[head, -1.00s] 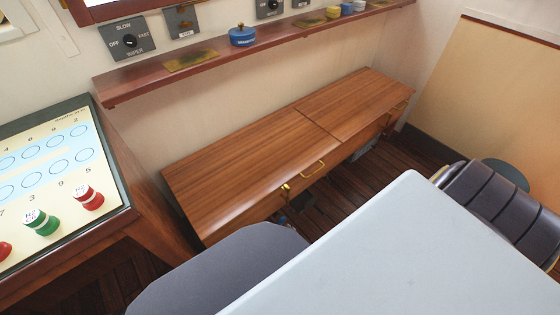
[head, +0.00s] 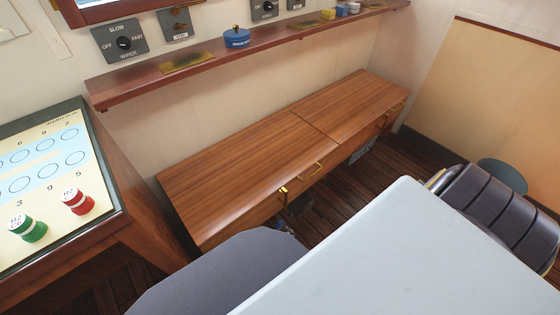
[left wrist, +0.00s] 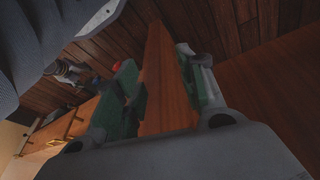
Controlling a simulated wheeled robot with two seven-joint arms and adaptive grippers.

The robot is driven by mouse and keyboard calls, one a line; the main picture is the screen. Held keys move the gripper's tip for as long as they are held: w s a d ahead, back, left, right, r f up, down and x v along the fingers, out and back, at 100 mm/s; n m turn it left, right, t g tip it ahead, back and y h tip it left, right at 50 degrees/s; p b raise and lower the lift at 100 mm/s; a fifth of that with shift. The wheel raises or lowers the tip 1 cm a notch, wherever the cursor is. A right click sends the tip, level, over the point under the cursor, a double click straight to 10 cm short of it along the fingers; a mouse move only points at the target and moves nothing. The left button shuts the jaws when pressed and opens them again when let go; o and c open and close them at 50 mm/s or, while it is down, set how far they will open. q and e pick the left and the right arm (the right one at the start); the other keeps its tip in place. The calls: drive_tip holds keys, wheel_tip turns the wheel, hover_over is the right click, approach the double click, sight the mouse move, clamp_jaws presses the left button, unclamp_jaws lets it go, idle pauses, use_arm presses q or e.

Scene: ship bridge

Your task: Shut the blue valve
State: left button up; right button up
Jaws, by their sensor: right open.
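I cannot make out a blue valve for certain. A round blue object with a small knob on top (head: 237,38) sits on the wall shelf in the head view; I cannot tell if it is the valve. My right gripper (head: 284,218) seems to show only as a small dark shape between the wooden cabinet and the grey chair, mostly hidden, well below the blue object. My left gripper (left wrist: 155,62) fills the left wrist view, its green-padded fingers apart and nothing clearly held between them. A small red thing shows by its left finger.
A long wooden cabinet (head: 250,160) stands under the shelf (head: 210,62). A button console (head: 62,180) is at left. A dark padded seat (head: 485,200) is at right. Plank floor shows between.

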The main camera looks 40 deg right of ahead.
sight(280, 227)
drive_tip(key=b+x, duration=0.5)
drive_tip(key=x, duration=0.2)
drive_tip(key=shift+w+d+f, duration=0.15)
drive_tip(key=shift+f, duration=0.1)
use_arm(q)
drive_tip(key=d+f+t+h+b, duration=0.1)
drive_tip(key=d+f, duration=0.1)
drive_tip(key=f, duration=0.4)
drive_tip(key=w+d+f+n+t+h+b, duration=0.1)
drive_tip(key=d+f+t+b, duration=0.1)
drive_tip(key=f, duration=0.4)
drive_tip(key=shift+w+f+h+b, duration=0.3)
use_arm(e)
drive_tip(key=shift+x, duration=1.9)
use_arm(q)
drive_tip(key=shift+d, duration=0.1)
use_arm(e)
drive_tip(key=shift+r, duration=0.1)
drive_tip(key=shift+w, duration=0.1)
drive_tip(key=shift+c, duration=0.4)
drive_tip(key=c, duration=0.9)
